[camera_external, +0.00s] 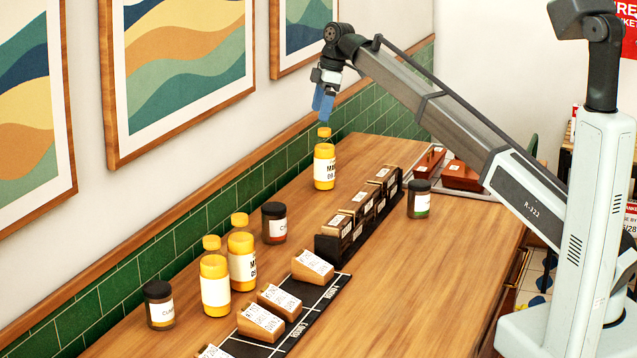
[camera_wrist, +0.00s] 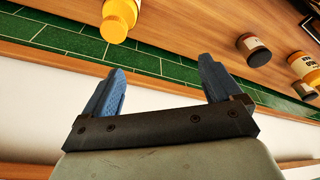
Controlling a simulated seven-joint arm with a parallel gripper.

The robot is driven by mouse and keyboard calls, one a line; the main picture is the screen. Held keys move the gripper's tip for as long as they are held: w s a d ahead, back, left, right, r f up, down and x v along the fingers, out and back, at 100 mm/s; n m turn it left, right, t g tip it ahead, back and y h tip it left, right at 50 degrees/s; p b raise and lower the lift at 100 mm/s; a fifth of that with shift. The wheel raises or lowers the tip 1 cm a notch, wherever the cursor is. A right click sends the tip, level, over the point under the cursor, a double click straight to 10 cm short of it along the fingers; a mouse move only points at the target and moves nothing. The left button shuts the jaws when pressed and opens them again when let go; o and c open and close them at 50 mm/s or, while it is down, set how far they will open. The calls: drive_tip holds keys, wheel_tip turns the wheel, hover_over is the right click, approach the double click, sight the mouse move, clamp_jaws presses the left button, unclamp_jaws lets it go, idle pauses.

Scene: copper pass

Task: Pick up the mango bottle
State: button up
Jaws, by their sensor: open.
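A yellow bottle (camera_external: 324,172) with a yellow cap and a white label starting "MA" stands upright on the wooden counter near the tiled wall. Its cap end shows at the top left of the wrist view (camera_wrist: 119,18). My gripper (camera_external: 323,104) is open and empty. In the external view its blue fingers hang just above this bottle's cap. In the wrist view my gripper (camera_wrist: 163,74) has its fingers wide apart, with the bottle beyond and left of them. Another yellow bottle (camera_external: 242,265) with a partly readable label starting "M" stands nearer the front.
A third yellow bottle (camera_external: 215,290) and dark-lidded jars (camera_external: 274,222) (camera_external: 159,305) (camera_external: 418,200) stand on the counter. A black rack (camera_external: 330,249) of boxes is right of the near-gripper bottle. A black mat (camera_external: 325,295) holds wedge-shaped packs. The right side of the counter is clear.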

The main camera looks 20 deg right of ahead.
drive_tip(key=r+h, duration=0.1)
drive_tip(key=h, duration=0.1)
hover_over(324, 142)
drive_tip(key=w, duration=0.2)
drive_tip(key=shift+w+r, duration=0.1)
drive_tip(key=shift+w, duration=0.1)
drive_tip(key=shift+d+n+h, duration=0.3)
drive_tip(key=shift+d, duration=0.4)
drive_tip(key=shift+s, duration=0.15)
drive_tip(key=shift+f, duration=0.5)
wheel_tip(324, 142, down, 8)
drive_tip(key=shift+r, duration=0.2)
drive_tip(key=shift+s+a+f, duration=0.15)
drive_tip(key=shift+f, duration=1.15)
drive_tip(key=shift+s+a+f, duration=0.1)
drive_tip(key=shift+a+f, duration=0.05)
drive_tip(key=shift+f, duration=1.1)
clamp_jaws()
